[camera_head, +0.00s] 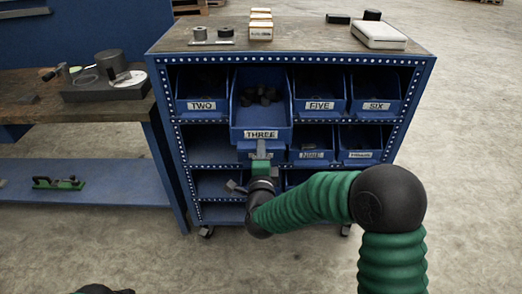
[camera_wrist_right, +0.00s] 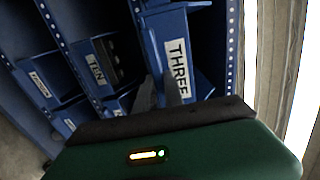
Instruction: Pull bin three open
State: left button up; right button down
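Bin three (camera_head: 262,134) is a blue bin labelled THREE in the upper row of the blue cabinet. It sticks out well in front of the bins beside it and holds several dark pieces. My right gripper (camera_head: 260,158) is at the tab below the label, its fingers pointing at the cabinet. In the right wrist view the label of bin three (camera_wrist_right: 178,66) shows sideways, and the two dark fingers (camera_wrist_right: 160,88) stand on either side of the bin's front tab, close together. The exact contact is hard to see.
Bins TWO (camera_head: 202,105), FIVE (camera_head: 319,106) and SIX (camera_head: 376,106) sit back in the same row of the cabinet (camera_head: 160,95). More bins are below. A workbench (camera_head: 60,105) stands at the left. The floor in front is clear.

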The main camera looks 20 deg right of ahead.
jog(key=c, duration=1.4)
grip_release()
jog(key=shift+w+f, duration=0.1)
jog(key=shift+f, duration=0.15)
jog(key=shift+c, duration=0.2)
jog(key=shift+r, duration=0.1)
jog(key=p+v, duration=1)
jog(key=v, duration=0.6)
jog(key=shift+s, duration=0.4)
jog(key=shift+a, duration=0.1)
